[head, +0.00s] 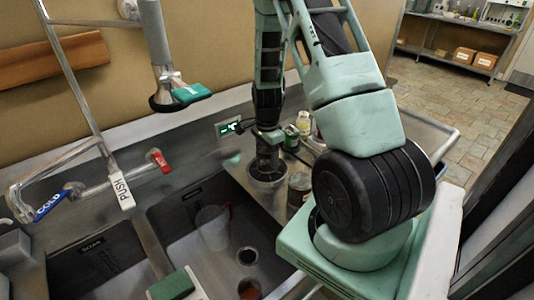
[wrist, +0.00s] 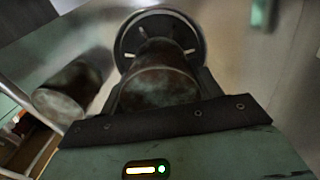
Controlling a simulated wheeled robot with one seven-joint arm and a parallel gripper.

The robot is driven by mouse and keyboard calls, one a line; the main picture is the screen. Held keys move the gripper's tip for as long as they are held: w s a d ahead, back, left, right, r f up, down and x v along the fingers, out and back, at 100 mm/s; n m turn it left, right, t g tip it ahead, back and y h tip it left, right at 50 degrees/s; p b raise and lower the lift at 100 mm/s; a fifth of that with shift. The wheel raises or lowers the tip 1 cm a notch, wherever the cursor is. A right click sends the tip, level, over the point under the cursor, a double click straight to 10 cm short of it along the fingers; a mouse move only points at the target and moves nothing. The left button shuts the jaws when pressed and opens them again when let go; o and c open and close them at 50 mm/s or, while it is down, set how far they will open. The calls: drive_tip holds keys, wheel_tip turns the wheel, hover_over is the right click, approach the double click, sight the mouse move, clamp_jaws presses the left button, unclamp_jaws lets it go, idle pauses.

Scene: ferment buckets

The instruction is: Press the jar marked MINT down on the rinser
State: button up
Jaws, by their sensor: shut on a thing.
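My gripper (head: 268,137) is shut on a dark, mottled jar (wrist: 158,82), with its end turned to the wrist camera. No MINT label is readable on it. The round metal rinser (wrist: 192,30) with spokes lies just beyond the held jar in the wrist view. In the head view the rinser (head: 268,182) is set in the counter right of the sinks, directly under my gripper. The jar covers part of the rinser, and I cannot tell whether they touch.
A second dark jar (wrist: 68,92) stands close by, right of the rinser in the head view (head: 300,187). A green jar (head: 291,138) and a pale jar (head: 304,122) stand behind. The sink (head: 185,245) holds a clear cup (head: 213,228). A PUSH tap (head: 121,192) is at left.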

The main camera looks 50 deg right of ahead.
drive_tip(key=shift+f+b, duration=0.75)
drive_tip(key=shift+f, duration=0.3)
idle(0.8)
idle(1.5)
drive_tip(key=shift+r+p, duration=3.25)
drive_tip(key=shift+r, duration=0.85)
